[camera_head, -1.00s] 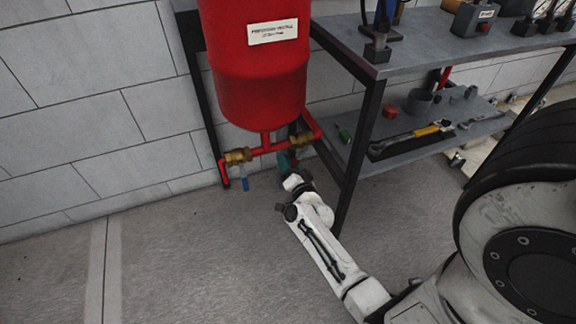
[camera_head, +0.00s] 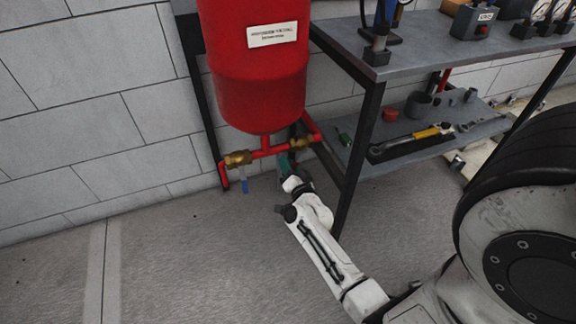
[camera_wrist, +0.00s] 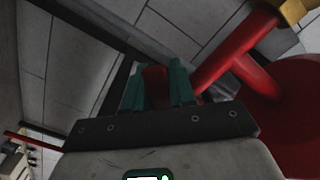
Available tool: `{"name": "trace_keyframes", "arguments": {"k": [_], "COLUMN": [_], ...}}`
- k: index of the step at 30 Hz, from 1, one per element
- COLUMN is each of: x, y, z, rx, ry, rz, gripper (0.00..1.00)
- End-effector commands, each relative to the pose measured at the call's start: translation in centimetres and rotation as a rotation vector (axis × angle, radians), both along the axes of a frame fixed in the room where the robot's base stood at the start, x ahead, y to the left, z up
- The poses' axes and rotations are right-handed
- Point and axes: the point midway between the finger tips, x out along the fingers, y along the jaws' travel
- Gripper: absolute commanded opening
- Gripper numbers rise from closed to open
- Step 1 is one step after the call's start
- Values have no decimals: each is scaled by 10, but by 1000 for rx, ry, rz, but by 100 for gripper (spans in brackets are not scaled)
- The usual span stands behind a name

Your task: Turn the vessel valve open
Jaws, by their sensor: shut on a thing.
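The red vessel (camera_head: 258,85) hangs at the wall, with red pipework and two brass valves below it. The left brass valve (camera_head: 238,158) has a blue handle (camera_head: 245,186) hanging down. The right brass valve (camera_head: 302,143) is above my gripper (camera_head: 285,163). Brass also shows at the top right of the wrist view (camera_wrist: 295,9). In the wrist view, my gripper's teal fingers (camera_wrist: 158,88) are shut on a dark red piece (camera_wrist: 156,76), which looks like a valve handle. Its far end and its link to a valve are hidden.
A metal shelf bench (camera_head: 440,55) stands right of the vessel, its dark leg (camera_head: 357,160) close beside my arm. Its lower shelf holds a tray with a yellow-handled tool (camera_head: 425,134). A block wall (camera_head: 90,100) is behind. The floor at left is clear.

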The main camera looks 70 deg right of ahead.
Motion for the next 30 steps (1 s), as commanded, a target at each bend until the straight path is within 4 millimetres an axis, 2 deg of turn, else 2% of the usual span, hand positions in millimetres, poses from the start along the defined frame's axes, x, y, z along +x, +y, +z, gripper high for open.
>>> {"name": "trace_keyframes", "arguments": {"k": [8,15,25,26,30], "x": [1,8,9,9,9], "y": [1,7,8,8,8], "z": [3,17,17,17,17], "rx": [16,149,173,173,171], "ry": [-18,-173,-207,-207,-206], "rz": [0,1,-1,-1,-1], "gripper": [0,0,0,26,39]}}
